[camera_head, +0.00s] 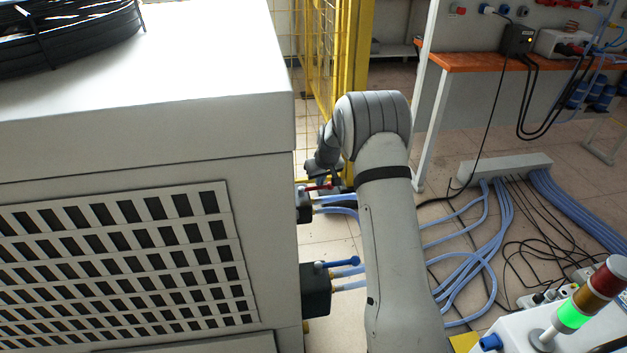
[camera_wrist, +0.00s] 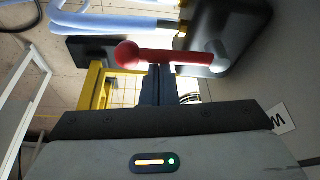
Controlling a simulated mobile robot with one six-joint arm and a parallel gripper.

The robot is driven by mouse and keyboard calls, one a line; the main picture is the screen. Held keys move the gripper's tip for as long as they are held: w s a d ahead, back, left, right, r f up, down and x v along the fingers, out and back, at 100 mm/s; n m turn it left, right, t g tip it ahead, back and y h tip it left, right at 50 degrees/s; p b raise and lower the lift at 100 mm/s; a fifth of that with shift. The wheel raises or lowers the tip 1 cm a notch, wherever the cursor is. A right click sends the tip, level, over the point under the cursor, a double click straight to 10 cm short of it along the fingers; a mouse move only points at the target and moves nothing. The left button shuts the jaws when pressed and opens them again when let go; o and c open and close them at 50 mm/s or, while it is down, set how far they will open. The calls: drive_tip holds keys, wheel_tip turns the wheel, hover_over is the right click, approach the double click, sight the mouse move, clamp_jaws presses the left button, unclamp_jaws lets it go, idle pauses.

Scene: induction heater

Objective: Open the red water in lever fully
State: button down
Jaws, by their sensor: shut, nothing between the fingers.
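The red water in lever (camera_wrist: 175,57) lies across the upper middle of the wrist view, with its round knob at the left and its grey pivot at the right, by a dark valve block (camera_wrist: 232,25). In the head view the red lever (camera_head: 319,187) shows small at the side of the white cabinet, partly hidden near my arm. My gripper (camera_wrist: 158,72) is shut and empty. Its narrow fingertips reach up to the middle of the lever and overlap it in the picture; I cannot tell whether they touch.
A blue lever (camera_head: 340,263) sits on a lower black block (camera_head: 316,290) of the white cabinet (camera_head: 283,215). Light-blue hoses (camera_head: 345,197) run from both blocks behind my arm. A yellow fence (camera_head: 352,50) stands behind. Hoses and cables cover the floor at right.

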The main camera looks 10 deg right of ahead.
drive_tip(key=s+a+r+m+p, duration=0.1)
drive_tip(key=s+r+p, duration=0.4)
drive_tip(key=s+r, duration=0.75)
drive_tip(key=s+r+p, duration=0.4)
drive_tip(key=s+r, duration=0.5)
drive_tip(key=r, duration=0.7)
drive_tip(key=s+r+p, duration=0.3)
drive_tip(key=s+r, duration=0.1)
drive_tip(key=s, duration=0.7)
drive_tip(key=s+r+m+g+p, duration=0.1)
drive_tip(key=s+r+p, duration=0.3)
drive_tip(key=s, duration=0.8)
drive_tip(key=shift+a+r+m+h, duration=0.25)
drive_tip(key=shift+a+m+h, duration=0.05)
drive_tip(key=shift+a+h, duration=0.1)
drive_tip(key=shift+s, duration=0.1)
drive_tip(key=shift+d, duration=0.3)
